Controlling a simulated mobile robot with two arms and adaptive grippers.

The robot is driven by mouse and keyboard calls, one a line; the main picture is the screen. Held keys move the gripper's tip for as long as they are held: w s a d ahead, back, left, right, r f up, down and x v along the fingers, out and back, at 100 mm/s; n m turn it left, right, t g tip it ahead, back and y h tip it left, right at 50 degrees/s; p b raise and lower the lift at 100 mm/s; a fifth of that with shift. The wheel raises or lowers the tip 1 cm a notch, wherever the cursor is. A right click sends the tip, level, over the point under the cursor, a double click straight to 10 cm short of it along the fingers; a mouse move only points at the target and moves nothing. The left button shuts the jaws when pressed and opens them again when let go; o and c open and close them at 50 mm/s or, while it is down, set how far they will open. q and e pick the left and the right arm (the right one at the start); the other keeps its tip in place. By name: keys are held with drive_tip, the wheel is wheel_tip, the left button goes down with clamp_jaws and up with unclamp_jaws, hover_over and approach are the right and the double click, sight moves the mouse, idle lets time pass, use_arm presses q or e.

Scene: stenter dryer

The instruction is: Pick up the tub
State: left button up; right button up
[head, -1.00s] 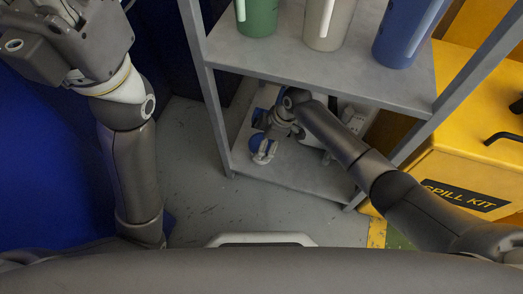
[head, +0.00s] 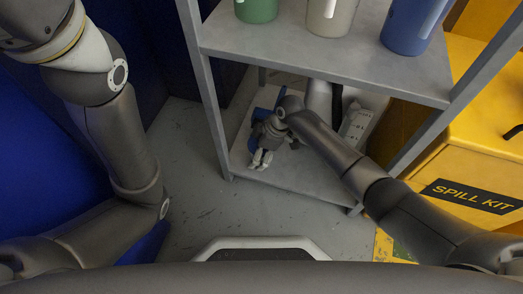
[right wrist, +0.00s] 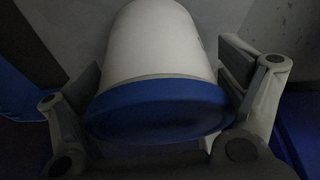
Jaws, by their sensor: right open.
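The tub (right wrist: 155,45) is white with a blue lid (right wrist: 155,112) and fills the middle of the right wrist view. My right gripper (right wrist: 160,72) is open, with one finger on each side of the tub. A dark gap shows on the left; I cannot tell whether either finger touches. In the head view my right arm reaches into the lower shelf and hides most of what lies around the gripper (head: 262,158). Some blue shows beside the wrist there, but I cannot tell if it is the tub. My left arm is at the upper left, its gripper out of frame.
The grey rack has an upper shelf (head: 330,62) above my right forearm, holding a green (head: 256,8), a beige (head: 328,14) and a blue container (head: 408,25). A white object (head: 357,124) stands at the lower shelf's right. A yellow spill kit box (head: 470,150) is beside the rack.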

drive_tip(key=c, duration=1)
drive_tip(key=shift+c, duration=0.2)
drive_tip(key=shift+r, duration=0.15)
